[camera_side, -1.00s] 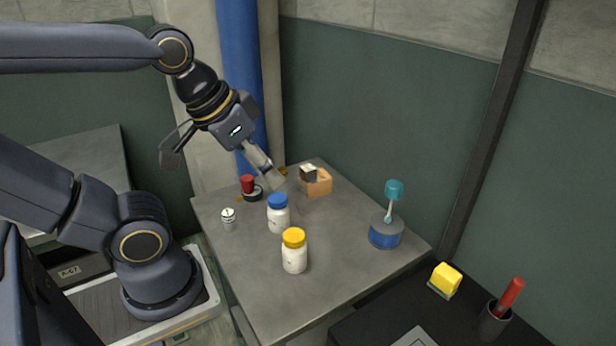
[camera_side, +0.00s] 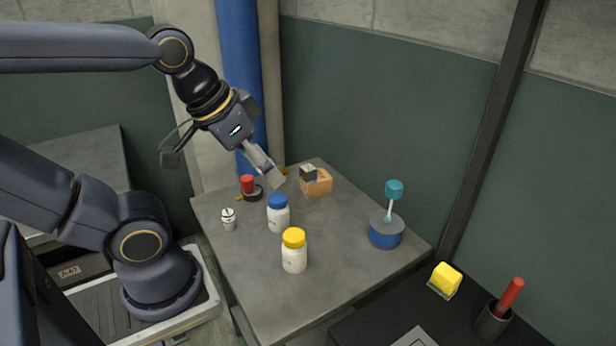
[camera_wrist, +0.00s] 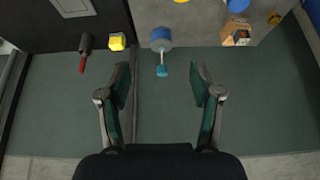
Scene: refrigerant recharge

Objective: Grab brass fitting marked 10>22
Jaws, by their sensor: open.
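No marking 10>22 can be read in either view. A small brass-coloured piece (camera_side: 283,170) shows at the back of the grey table, partly hidden behind my gripper. Another small brass-orange bit (camera_side: 240,198) shows beside the red-topped black item (camera_side: 248,188). I cannot tell which is the marked fitting. My gripper (camera_side: 276,180) hangs tilted over the back of the table, near the first piece and left of the orange block. In the wrist view my gripper (camera_wrist: 161,68) has its fingers wide apart with nothing between them.
On the grey table (camera_side: 330,255) stand a blue-capped bottle (camera_side: 278,213), a yellow-capped bottle (camera_side: 294,252), a small white container (camera_side: 228,220), an orange block (camera_side: 318,184) and a blue pot with a teal-headed brush (camera_side: 387,230). A dark bench (camera_side: 380,325) holds a yellow block (camera_side: 445,279) and red-handled tool (camera_side: 511,293).

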